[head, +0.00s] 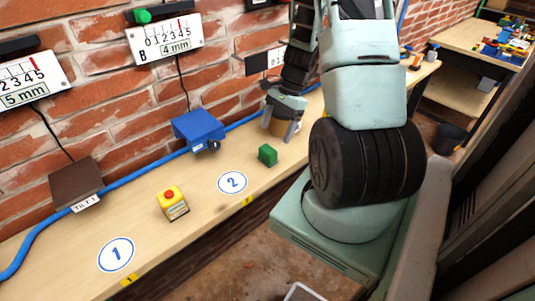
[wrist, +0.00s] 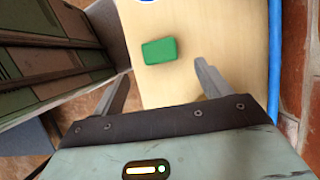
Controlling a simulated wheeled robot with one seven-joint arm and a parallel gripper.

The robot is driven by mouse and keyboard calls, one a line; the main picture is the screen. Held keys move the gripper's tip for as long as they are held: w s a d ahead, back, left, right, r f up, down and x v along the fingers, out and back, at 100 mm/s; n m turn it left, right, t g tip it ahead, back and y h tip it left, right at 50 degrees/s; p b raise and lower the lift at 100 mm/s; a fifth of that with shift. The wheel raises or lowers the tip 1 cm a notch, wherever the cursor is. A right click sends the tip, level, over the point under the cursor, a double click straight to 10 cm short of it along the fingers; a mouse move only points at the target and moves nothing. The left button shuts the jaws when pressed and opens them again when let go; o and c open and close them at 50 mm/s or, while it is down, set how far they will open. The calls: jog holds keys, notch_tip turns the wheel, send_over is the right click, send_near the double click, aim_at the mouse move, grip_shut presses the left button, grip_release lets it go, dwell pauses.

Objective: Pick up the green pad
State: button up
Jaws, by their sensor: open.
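The green pad (head: 267,155) is a small green block lying on the wooden bench (head: 130,228), right of the round mark 2. In the wrist view the green pad (wrist: 159,51) lies ahead of my fingers, between their lines and apart from both. My gripper (head: 280,130) is open and empty beyond the pad in the head view, near the wall side of the bench. In the wrist view my gripper's fingers (wrist: 158,78) are spread wide. The pad is fully visible in both views.
A yellow block with a red button (head: 172,202) and a blue box (head: 199,131) stand on the bench. A brown tilt plate (head: 75,183) is at left. A blue hose (head: 131,176) runs along the brick wall. Gauges hang above. The bench around the pad is clear.

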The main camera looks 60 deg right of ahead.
aim_at(269, 148)
jog(key=shift+a+p+x, duration=0.2)
jog(key=shift+p+x, duration=0.55)
jog(key=shift+x, duration=3.35)
jog(key=shift+r, duration=0.1)
jog(key=c, duration=1.2)
notch_tip(269, 148, up, 10)
jog(key=shift+r+b, duration=0.1)
jog(key=shift+b, duration=0.3)
